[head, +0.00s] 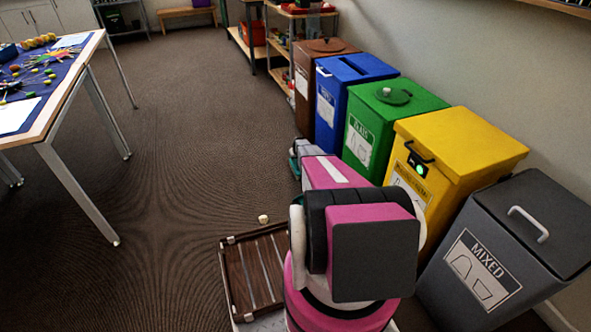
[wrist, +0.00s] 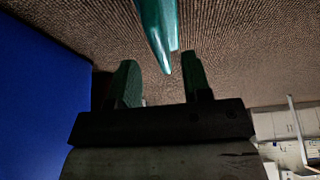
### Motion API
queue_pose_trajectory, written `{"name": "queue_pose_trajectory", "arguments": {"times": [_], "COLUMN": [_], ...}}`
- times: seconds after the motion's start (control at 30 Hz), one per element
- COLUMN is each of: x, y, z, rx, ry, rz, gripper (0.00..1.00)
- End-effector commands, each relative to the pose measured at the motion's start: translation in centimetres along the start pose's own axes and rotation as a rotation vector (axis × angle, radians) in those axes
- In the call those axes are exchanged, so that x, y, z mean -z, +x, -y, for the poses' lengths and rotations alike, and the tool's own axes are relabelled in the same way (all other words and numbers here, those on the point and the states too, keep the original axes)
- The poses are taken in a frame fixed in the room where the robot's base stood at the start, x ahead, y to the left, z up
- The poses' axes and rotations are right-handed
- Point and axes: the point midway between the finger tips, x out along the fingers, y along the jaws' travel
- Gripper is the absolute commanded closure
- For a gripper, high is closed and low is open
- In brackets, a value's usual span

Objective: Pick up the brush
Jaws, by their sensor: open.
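A glossy teal tapered thing (wrist: 158,28) comes down from the top edge of the wrist view, its tip near the space between my fingers. It may be the brush's handle; the rest of it is out of frame. My gripper (wrist: 160,72) is open, with one dark green finger on each side of that tip. I cannot tell how far the tip is from the fingers in depth. In the head view my gripper (head: 296,158) is small, beyond my pink arm and beside the bins. No brush can be clearly made out there.
Brown, blue (head: 328,108), green (head: 365,132), yellow (head: 440,170) and grey MIXED (head: 520,240) bins line the right wall. The blue bin's side (wrist: 40,90) fills the wrist view's left. A table (head: 70,75) with small objects stands left.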

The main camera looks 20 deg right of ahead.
Motion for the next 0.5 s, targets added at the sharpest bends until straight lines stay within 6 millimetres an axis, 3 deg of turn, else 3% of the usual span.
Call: {"name": "queue_pose_trajectory", "arguments": {"times": [0.4, 0.5], "x": [-0.4, -0.5], "y": [4.8, 5.2], "z": [0.2, 0.2], "rx": [0.001, 0.000], "ry": [0.000, 0.000], "rz": [0.001, 0.000], "gripper": [0.55, 0.55]}}
